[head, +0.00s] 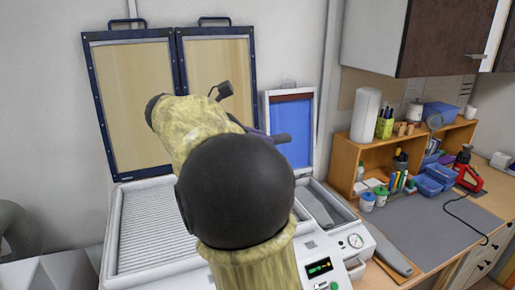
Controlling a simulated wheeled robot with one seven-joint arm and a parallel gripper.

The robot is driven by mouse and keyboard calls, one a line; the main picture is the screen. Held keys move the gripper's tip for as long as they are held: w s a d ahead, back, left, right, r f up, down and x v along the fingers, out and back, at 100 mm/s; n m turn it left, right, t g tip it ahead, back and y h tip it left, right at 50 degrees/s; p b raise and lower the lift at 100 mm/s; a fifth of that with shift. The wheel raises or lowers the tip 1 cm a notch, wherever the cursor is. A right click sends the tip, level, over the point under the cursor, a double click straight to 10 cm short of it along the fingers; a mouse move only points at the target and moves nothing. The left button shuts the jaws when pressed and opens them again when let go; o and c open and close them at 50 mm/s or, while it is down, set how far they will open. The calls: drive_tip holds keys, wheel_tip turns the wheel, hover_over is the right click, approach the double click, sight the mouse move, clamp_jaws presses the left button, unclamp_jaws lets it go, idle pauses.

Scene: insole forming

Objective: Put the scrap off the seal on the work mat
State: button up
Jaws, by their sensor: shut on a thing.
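The work mat (430,220) is a flat grey sheet on the wooden bench at the right, with a grey insole-shaped piece (391,253) at its near left edge. I see no scrap in this view. The forming machine (130,257) stands in the middle with its framed lids raised. My arm crosses in front of it and covers much of its bed and rim, so I cannot make out the seal.
A wooden shelf unit (347,165) with pots, pens and blue bins (428,186) stands behind the mat. A dark wall cabinet (430,40) hangs above. Most of the mat is bare.

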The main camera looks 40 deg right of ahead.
drive_tip(key=shift+s, duration=0.25)
drive_tip(key=shift+w, duration=0.1)
